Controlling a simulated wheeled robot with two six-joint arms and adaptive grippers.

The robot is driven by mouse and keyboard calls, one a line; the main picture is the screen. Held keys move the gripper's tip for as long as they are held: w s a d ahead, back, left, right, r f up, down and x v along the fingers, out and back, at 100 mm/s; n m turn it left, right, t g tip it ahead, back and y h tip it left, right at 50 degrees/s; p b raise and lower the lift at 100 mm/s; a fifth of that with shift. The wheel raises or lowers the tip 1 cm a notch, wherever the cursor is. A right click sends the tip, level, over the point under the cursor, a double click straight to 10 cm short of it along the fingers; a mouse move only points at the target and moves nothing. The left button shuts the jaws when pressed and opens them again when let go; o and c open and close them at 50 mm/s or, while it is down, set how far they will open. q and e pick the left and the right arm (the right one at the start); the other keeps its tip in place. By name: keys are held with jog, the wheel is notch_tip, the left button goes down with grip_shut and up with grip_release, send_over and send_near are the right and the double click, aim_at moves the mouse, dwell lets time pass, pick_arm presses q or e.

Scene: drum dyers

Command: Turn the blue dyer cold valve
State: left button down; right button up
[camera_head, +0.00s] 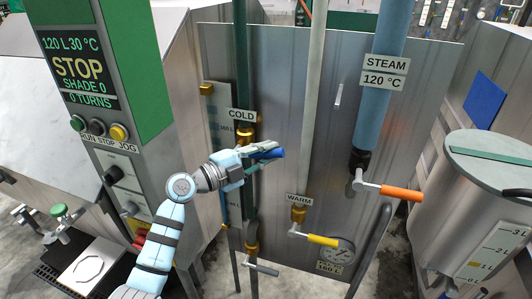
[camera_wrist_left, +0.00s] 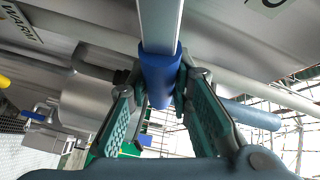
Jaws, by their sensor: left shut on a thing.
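The cold valve shows in the head view as a brass body (camera_head: 245,133) on a dark green pipe, just under a COLD label (camera_head: 242,115). Its lever ends in a blue handle (camera_head: 268,154). My left gripper (camera_head: 262,151) is shut on this handle. In the left wrist view the blue handle (camera_wrist_left: 158,72) with its flat metal lever (camera_wrist_left: 160,22) lies between the two green-padded fingers of my left gripper (camera_wrist_left: 160,98). The lever's joint at the valve body is partly hidden by the gripper in the head view. My right gripper is not in view.
The WARM valve (camera_head: 299,214) has a yellow handle (camera_head: 322,240), with a gauge (camera_head: 335,254) beside it. The STEAM valve's orange handle (camera_head: 402,193) is to the right. A grey-handled lever (camera_head: 262,268) sits below. A control panel (camera_head: 78,78) stands left of my left arm.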

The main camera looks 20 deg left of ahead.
pick_arm(q)
notch_tip(320, 180, down, 3)
jog(key=m+g+y+b, duration=0.1)
jog(key=m+b, duration=0.1)
jog(key=b, duration=0.4)
jog(key=shift+d+m+y, duration=0.15)
jog(key=shift+m+y, duration=0.15)
jog(key=shift+y, duration=0.1)
jog(key=c, duration=1.4)
grip_release()
jog(key=shift+r, duration=0.1)
jog(key=shift+c, duration=0.2)
jog(key=v, duration=1.2)
jog(key=shift+w, duration=0.1)
